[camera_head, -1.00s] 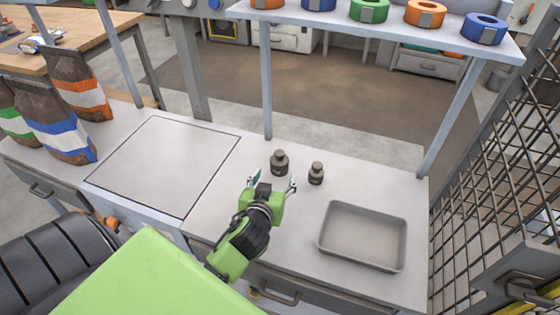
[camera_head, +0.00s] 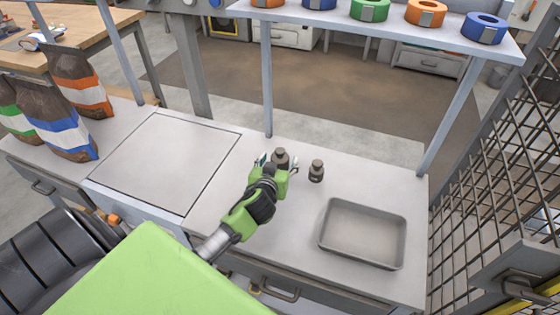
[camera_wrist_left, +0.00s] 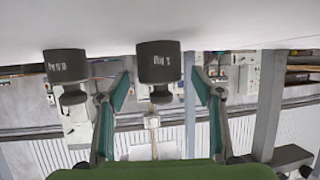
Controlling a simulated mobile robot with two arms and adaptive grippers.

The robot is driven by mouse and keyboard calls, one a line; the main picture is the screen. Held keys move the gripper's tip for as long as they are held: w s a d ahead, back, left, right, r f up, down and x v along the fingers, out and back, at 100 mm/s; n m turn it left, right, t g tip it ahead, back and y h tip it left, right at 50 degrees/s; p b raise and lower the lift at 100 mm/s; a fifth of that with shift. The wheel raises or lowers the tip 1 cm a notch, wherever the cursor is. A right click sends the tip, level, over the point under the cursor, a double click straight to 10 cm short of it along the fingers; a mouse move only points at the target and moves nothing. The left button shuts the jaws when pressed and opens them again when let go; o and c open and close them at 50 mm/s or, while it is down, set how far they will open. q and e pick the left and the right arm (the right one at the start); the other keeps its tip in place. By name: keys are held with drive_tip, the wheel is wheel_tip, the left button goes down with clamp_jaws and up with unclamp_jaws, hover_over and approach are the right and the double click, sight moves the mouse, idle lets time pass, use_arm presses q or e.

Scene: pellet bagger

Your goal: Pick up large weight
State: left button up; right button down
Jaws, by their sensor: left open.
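The large weight (camera_head: 280,157) is a dark, knobbed cylinder upright on the light worktop. My left gripper (camera_head: 278,164) is open just in front of it, with one finger toward each side. The wrist view looks upside down: the large weight (camera_wrist_left: 159,62) shows between the open fingers (camera_wrist_left: 163,90), its knob pointing down in the picture. I cannot tell if a finger touches it. A smaller dark weight (camera_head: 317,171) stands just to the right in the head view; in the wrist view it shows on the left (camera_wrist_left: 67,66), outside the fingers. My right gripper is not in view.
An empty shallow grey tray (camera_head: 328,246) lies to the right on the worktop. A flat square plate (camera_head: 165,165) is on the left, with several bags (camera_head: 62,125) beyond it. A post (camera_head: 266,85) rises behind the weights to a shelf holding tape rolls (camera_head: 426,13).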

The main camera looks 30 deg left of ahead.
use_arm(q)
clamp_jaws()
drive_tip(key=shift+w+r, duration=0.15)
drive_tip(key=shift+r, duration=0.05)
drive_tip(key=shift+r, duration=0.1)
drive_tip(key=shift+r, duration=0.6)
drive_tip(key=s+a+r, duration=0.3)
drive_tip(key=s+r, duration=0.8)
drive_tip(key=s, duration=0.2)
drive_tip(key=shift+s+r+p, duration=0.25)
drive_tip(key=shift+s+p, duration=0.1)
drive_tip(key=shift+s, duration=0.05)
